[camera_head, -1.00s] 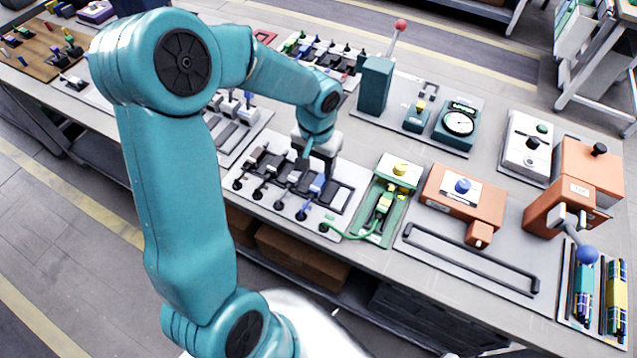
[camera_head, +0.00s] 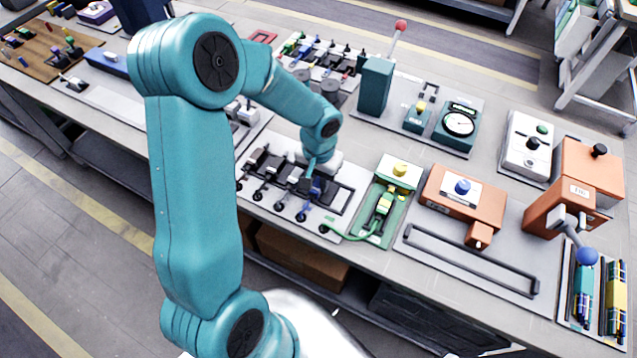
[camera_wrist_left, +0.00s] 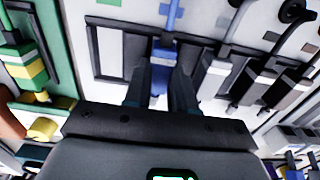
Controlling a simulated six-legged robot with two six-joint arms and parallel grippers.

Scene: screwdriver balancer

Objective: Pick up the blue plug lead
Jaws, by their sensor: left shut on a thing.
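The blue plug lead (camera_head: 316,189) is on the white plug board, with its cord end towards the table's front edge. In the left wrist view the blue plug (camera_wrist_left: 162,65) has a pale band and a blue cord running up the picture. My left gripper (camera_head: 309,180) is down at the plug in the head view. In the left wrist view its two dark fingers (camera_wrist_left: 161,88) are shut on the plug, one on each side. Whether the plug is clear of the board cannot be told. My right gripper is not in view.
Several grey and black plug leads (camera_head: 270,175) lie beside the blue one. A dark frame (camera_head: 341,200) is to its right. A green tray (camera_head: 369,222) with a green plug (camera_head: 384,203) stands further right, then an orange box (camera_head: 463,197).

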